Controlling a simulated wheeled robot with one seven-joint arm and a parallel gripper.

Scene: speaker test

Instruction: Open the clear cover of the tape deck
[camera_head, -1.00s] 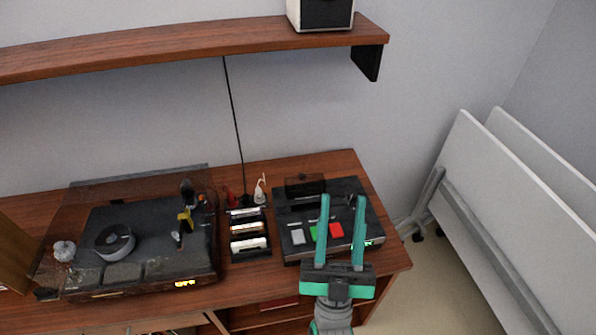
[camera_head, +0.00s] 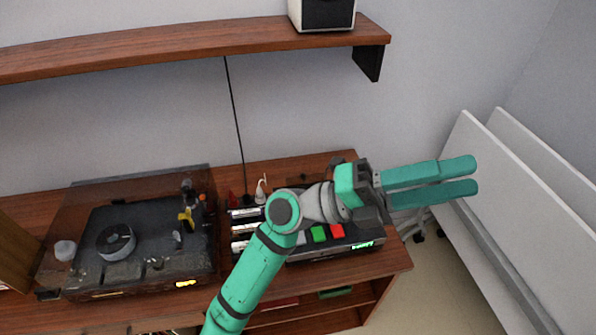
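The tape deck (camera_head: 318,254) is a flat black unit at the right end of the wooden desk. Its green button (camera_head: 319,233), red button (camera_head: 337,230) and green lit display (camera_head: 362,245) show. My arm and wrist cover most of its top. Only a dark bit of what may be its clear cover (camera_head: 303,181) shows at the back, and I cannot tell how it stands. My gripper (camera_head: 476,175) is above and right of the deck, past the desk's edge, pointing right. Its two teal fingers are apart with nothing between them.
A turntable (camera_head: 150,235) with a see-through lid stands at the left. A black rack (camera_head: 240,213) with cassette-like items is between it and the deck. A wall shelf (camera_head: 200,45) carries a speaker (camera_head: 327,12). White folded panels (camera_head: 500,190) stand right of the desk, close beyond my fingertips.

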